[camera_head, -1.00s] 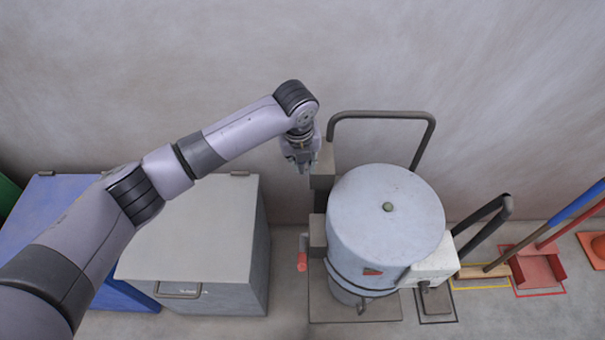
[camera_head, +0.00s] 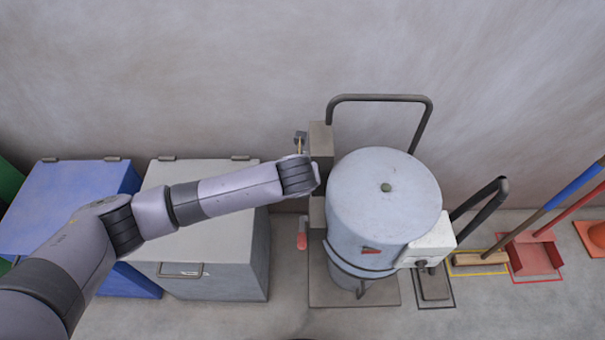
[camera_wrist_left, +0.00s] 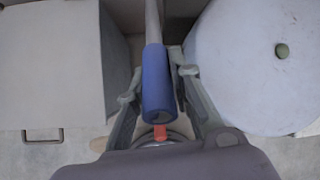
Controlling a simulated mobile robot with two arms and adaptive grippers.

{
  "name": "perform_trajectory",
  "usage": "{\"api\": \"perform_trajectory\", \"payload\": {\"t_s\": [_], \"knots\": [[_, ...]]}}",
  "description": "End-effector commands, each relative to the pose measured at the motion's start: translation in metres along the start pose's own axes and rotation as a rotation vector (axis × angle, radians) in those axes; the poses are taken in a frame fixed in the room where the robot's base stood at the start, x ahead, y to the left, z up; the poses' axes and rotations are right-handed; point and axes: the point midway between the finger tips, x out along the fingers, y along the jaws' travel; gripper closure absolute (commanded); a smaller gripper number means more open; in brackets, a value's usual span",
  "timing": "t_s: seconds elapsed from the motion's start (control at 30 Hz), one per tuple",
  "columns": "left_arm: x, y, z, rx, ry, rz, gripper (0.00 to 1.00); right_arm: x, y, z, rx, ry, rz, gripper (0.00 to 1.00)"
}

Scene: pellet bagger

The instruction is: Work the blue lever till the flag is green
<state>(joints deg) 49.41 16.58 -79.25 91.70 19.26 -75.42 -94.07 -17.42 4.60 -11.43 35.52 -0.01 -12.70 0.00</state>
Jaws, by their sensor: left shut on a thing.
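The blue lever (camera_wrist_left: 158,82) shows in the left wrist view as a blue grip on a grey rod, between the two boxy sides of the place. My left gripper (camera_wrist_left: 159,88) has a finger on each side of the blue grip and is shut on it. In the head view my wrist covers the gripper and the blue grip, left of the tank (camera_head: 384,220). A small red piece (camera_head: 371,250) shows on the tank's front; I cannot tell whether it is the flag. No green flag shows. My right gripper is not in view.
A red handle (camera_head: 302,241) hangs low at the tank's left. A grey bin (camera_head: 215,210) and a blue bin (camera_head: 70,205) stand to the left. A bent rail (camera_head: 380,98) rises behind the tank. A broom and a red dustpan (camera_head: 534,257) stand at right.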

Motion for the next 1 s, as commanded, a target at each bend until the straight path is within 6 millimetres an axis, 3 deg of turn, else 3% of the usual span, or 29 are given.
{"api": "perform_trajectory", "payload": {"t_s": [0.2, 0.23, 0.5, 0.83, 1.0], "knots": [[0.000, 0.002, 0.004, -0.004, -0.007, 0.006, 1.00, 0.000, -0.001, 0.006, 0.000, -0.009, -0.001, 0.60], [0.000, 0.002, 0.004, -0.004, -0.007, 0.006, 0.78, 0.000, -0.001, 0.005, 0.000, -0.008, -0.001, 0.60], [0.000, 0.001, 0.002, -0.002, -0.003, 0.003, 0.60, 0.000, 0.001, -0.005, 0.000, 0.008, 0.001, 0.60], [-0.001, 0.000, 0.002, -0.001, -0.002, 0.001, 0.59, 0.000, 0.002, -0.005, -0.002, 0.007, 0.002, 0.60], [-0.019, -0.001, 0.002, -0.001, -0.003, -0.002, 0.59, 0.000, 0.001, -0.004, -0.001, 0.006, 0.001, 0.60]]}}
